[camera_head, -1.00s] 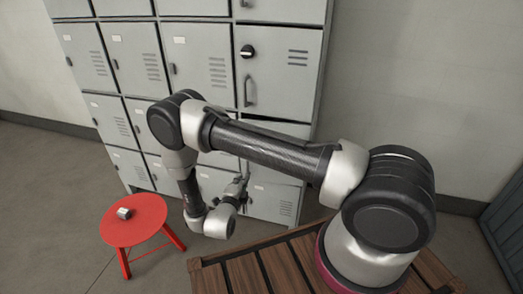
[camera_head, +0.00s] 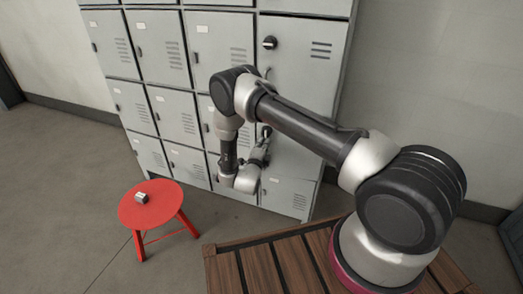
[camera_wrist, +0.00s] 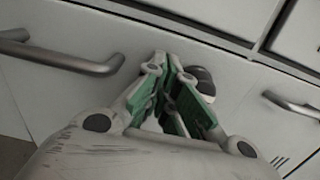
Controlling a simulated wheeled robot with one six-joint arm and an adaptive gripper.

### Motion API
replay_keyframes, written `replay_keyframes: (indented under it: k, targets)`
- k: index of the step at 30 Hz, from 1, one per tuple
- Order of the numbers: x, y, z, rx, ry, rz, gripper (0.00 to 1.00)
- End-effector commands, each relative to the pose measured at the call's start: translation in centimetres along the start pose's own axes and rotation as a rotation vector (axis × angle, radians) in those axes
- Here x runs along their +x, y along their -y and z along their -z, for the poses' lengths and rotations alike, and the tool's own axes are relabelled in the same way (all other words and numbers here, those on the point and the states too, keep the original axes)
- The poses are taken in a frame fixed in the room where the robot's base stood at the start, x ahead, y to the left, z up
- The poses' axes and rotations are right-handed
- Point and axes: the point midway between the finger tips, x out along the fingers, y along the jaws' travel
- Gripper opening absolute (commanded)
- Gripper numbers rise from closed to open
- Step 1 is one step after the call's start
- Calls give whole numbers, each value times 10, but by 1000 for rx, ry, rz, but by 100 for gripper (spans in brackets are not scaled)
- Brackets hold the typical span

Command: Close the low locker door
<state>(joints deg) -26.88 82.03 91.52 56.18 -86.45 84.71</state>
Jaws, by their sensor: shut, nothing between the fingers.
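The low locker door (camera_head: 292,158) is a plain grey panel in the right column of the locker bank, partly hidden behind my arm. In the wrist view its grey face (camera_wrist: 75,75) fills much of the picture, with a black knob (camera_wrist: 203,82) just beyond my fingertips. A dark seam runs along its upper edge; I cannot tell whether it stands slightly ajar. My gripper (camera_wrist: 172,62) has its green-padded fingers together and empty, close to the knob; contact cannot be told. It also shows in the head view (camera_head: 265,138), in front of the door.
A bar handle (camera_wrist: 60,55) lies left of my fingers and another (camera_wrist: 292,105) right. An upper door with knob (camera_head: 300,60) is above. A red stool (camera_head: 150,212) with a small metal object (camera_head: 141,198) stands at left. A slatted wooden surface (camera_head: 262,268) is in front.

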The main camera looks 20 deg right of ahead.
Motion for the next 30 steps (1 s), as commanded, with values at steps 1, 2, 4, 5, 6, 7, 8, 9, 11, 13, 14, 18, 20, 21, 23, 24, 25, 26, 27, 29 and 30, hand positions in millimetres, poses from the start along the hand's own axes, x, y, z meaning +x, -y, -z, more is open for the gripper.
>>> replay_keyframes:
  k: [1,2,4,5,6,7,8,9,11,13,14,18,20,21,23,24,25,26,27,29,30]
  targets:
    - [3,0,0,0,-1,0,0]
    - [4,0,0,-1,0,-1,0]
    - [6,0,0,-1,0,-1,0]
    - [6,0,0,-1,0,-1,0]
    - [7,0,0,-1,0,-1,0]
    - [7,0,0,-1,0,-1,0]
    - [7,0,0,-1,0,-1,0]
    - [6,0,0,-1,0,-1,0]
    - [6,0,0,-1,0,-1,0]
    - [7,0,0,-1,0,-1,0]
    - [7,0,0,-1,0,-1,0]
    - [21,0,0,1,-3,0,0]
    - [31,0,-1,1,-2,1,0]
    - [37,0,-2,0,-2,0,0]
    - [44,0,-2,0,-2,-1,0]
    - [46,0,-2,0,-1,0,0]
    - [47,0,-2,0,-1,0,0]
    - [47,0,-2,1,0,0,0]
    - [47,0,-3,1,0,0,0]
    - [48,1,-3,2,1,1,0]
    - [48,1,-3,3,1,1,0]
